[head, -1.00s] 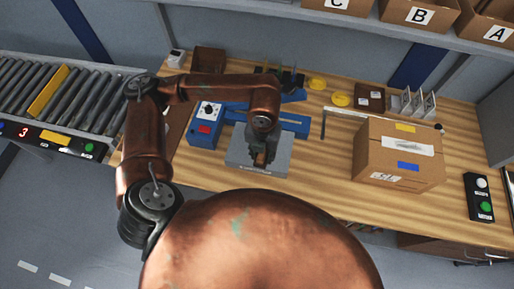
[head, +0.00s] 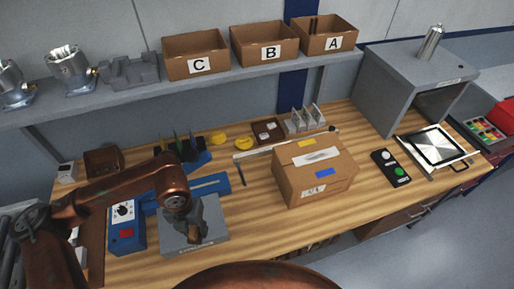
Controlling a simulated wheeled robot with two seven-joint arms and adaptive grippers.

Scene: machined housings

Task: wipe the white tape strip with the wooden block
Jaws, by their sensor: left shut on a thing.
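The white tape strip (head: 317,156) lies on top of a closed cardboard box (head: 325,188), between a yellow strip (head: 306,143) and a blue strip (head: 325,172). My left gripper (head: 195,236) points down over a grey plate (head: 212,243) on the bench, to the left of the box and apart from it. It is shut on the wooden block, a small brownish piece mostly hidden by the fingers. I cannot tell whether the block touches the plate. My right gripper is not in view.
A blue control unit (head: 125,224) stands left of the plate. A long thin bar (head: 280,146) lies behind the box. A button box (head: 391,167) is to its right. Bins C (head: 195,67), B (head: 264,53) and A (head: 327,43) stand on the shelf. Bare bench lies before the box.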

